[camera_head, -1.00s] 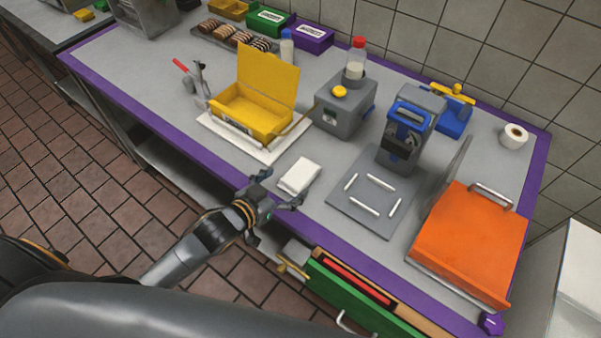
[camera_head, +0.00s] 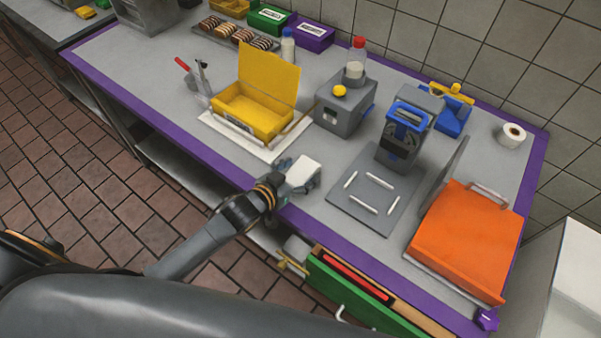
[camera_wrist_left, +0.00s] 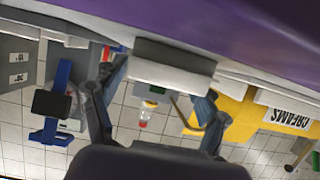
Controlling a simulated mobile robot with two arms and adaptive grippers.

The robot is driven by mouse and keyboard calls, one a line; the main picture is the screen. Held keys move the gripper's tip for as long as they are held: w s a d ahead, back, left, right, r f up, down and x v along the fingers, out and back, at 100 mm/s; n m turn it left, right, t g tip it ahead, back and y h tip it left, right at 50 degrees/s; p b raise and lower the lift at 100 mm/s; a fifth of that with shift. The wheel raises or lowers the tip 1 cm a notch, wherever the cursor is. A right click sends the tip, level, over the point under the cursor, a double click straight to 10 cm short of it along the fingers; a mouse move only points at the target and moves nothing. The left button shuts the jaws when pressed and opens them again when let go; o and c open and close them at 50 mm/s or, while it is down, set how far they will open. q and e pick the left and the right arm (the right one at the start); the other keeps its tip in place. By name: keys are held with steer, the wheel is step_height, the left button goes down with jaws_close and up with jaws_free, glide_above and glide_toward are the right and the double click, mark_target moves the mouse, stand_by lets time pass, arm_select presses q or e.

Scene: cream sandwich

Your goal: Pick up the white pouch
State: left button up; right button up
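The white pouch (camera_head: 304,171) lies near the front of the grey counter, in front of the yellow box. My left gripper (camera_head: 298,175) has reached it, with one finger on each side of the pouch. In the left wrist view the pouch (camera_wrist_left: 172,72) sits between the two spread fingers (camera_wrist_left: 160,90). The fingers look open around it; I cannot tell whether they touch it. Part of the pouch is hidden behind the gripper. My right gripper is not in view.
The open yellow box (camera_head: 252,112) stands on a white board (camera_head: 212,124) behind the pouch. A grey plate (camera_head: 346,200) with white strips is to the right, then an orange-lidded unit (camera_head: 465,240). An open green drawer (camera_head: 350,305) juts out below the purple counter edge.

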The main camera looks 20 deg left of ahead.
arm_select(q)
steer(key=c, duration=0.7)
steer(key=shift+o, duration=0.2)
steer(key=shift+r, duration=0.1)
